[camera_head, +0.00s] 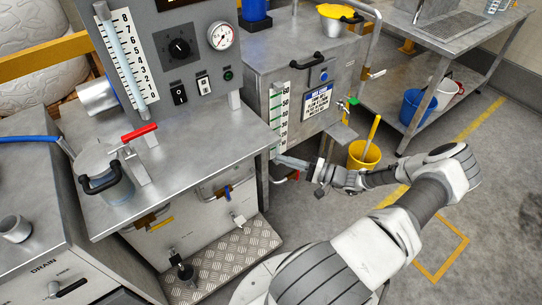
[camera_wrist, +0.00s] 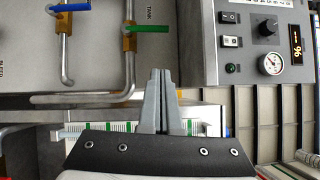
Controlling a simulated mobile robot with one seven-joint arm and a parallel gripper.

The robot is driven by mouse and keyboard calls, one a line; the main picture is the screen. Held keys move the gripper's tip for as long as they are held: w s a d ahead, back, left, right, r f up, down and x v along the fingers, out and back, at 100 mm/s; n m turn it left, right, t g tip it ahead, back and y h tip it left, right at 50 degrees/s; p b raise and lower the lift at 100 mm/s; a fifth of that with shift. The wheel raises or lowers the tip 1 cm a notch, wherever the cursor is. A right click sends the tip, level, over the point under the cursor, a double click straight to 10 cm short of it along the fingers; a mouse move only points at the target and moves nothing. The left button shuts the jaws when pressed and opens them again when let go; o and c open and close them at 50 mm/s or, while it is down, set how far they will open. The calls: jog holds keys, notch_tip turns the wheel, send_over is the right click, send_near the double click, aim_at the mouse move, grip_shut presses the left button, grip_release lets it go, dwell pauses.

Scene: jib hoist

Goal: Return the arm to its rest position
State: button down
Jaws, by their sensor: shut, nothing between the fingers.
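My arm reaches from the bottom of the head view out to the right. It bends at the elbow and comes back left to the front of the tank cabinet (camera_head: 342,75). My gripper (camera_head: 280,160) is low beside the cabinet's green-marked level scale (camera_head: 279,115). In the wrist view my gripper (camera_wrist: 160,73) has its two grey fingers together, with nothing between them. Behind them lie a green-handled valve (camera_wrist: 147,29) and part of the green-marked scale. I cannot tell the exact gap between fingertips and cabinet.
A steel bench (camera_head: 190,150) with a red-handled clamp (camera_head: 139,133) stands left of my gripper. A yellow bucket (camera_head: 364,155) stands on the floor near my forearm. A steel table (camera_head: 450,45) with a blue bucket (camera_head: 418,106) below is at the upper right. Floor at the right is clear.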

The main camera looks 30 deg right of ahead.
jog(key=shift+s+d, duration=0.3)
jog(key=shift+s, duration=0.1)
